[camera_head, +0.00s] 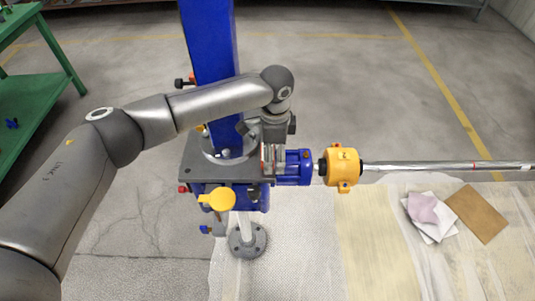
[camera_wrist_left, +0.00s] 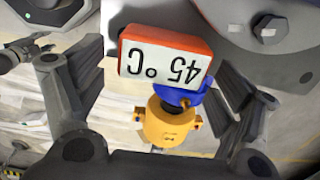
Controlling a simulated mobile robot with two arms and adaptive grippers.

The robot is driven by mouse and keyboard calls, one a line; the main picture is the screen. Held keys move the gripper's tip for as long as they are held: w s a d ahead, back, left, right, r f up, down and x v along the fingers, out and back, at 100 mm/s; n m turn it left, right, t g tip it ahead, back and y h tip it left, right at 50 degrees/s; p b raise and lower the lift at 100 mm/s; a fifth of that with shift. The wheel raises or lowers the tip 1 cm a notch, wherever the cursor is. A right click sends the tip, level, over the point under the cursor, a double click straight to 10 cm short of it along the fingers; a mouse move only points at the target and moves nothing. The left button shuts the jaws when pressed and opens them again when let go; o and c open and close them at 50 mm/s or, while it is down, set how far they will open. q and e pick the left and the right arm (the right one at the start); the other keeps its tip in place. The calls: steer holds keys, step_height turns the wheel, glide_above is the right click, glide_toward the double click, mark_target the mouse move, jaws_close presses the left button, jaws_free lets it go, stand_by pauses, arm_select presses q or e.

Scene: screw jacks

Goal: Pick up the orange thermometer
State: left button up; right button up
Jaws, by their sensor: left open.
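The orange thermometer (camera_wrist_left: 167,57) shows in the left wrist view as an orange block with a white face. The face reads 45°C upside down. It lies between the two spread fingers of my left gripper (camera_wrist_left: 160,88), with a visible gap to the right finger; contact at the left finger is unclear. In the head view my left gripper (camera_head: 272,146) points down beside the blue column, above the screw jack's grey top plate. There the thermometer is mostly hidden by the gripper and arm. My right gripper is in neither view.
A blue cylinder (camera_head: 293,167) and yellow coupling (camera_head: 343,170) stand to the right, with a long metal shaft (camera_head: 440,166) beyond. The blue column (camera_head: 209,45) rises behind my gripper. A green table (camera_head: 45,100) is at left. Papers (camera_head: 430,215) lie at right.

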arm_select(q)
steer(key=c, duration=1.2)
steer(key=shift+c, duration=0.2)
steer(key=shift+r, duration=0.15)
